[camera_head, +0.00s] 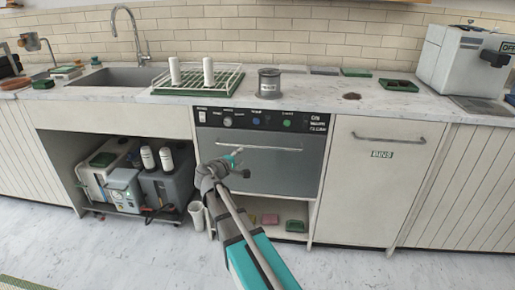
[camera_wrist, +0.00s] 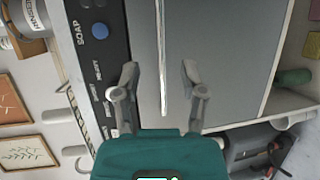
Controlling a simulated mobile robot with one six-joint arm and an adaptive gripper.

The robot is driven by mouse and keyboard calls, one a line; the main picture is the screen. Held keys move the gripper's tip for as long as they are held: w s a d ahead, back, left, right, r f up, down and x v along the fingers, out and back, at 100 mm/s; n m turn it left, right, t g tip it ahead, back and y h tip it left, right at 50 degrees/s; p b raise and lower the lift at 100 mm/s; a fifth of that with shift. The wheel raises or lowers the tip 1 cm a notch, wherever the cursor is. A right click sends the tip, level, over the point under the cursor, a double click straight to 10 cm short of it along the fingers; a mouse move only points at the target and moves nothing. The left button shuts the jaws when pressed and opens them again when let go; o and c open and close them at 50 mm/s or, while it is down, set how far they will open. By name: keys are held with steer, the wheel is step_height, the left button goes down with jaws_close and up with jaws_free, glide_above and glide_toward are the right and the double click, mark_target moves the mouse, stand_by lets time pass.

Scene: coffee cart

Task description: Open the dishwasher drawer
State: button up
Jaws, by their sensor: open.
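The dishwasher drawer (camera_head: 285,172) has a flat grey front and sits shut under the counter, below a black control panel (camera_head: 262,119). Its long bar handle (camera_head: 275,147) runs across the upper part of the front. In the wrist view the handle (camera_wrist: 163,50) appears as a pale upright bar on the grey front (camera_wrist: 220,50). My gripper (camera_head: 235,158) is in front of the left part of the drawer. In the wrist view my gripper (camera_wrist: 160,72) is open, with one finger on each side of the handle's line. I cannot tell how close the fingertips are to it.
An open shelf with sponges (camera_head: 269,219) lies below the drawer. A cabinet marked BINS (camera_head: 375,170) stands to the right. Containers (camera_head: 125,185) fill the open bay to the left. A dish rack (camera_head: 195,80) and a steel canister (camera_head: 269,83) stand on the counter. The floor in front looks clear.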

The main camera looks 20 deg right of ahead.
mark_target(257, 147)
steer(key=b+x, duration=0.2)
steer(key=x, duration=1.1)
steer(key=shift+w+d, duration=0.1)
steer(key=shift+d, duration=0.05)
steer(key=shift+c, duration=0.2)
jaws_close()
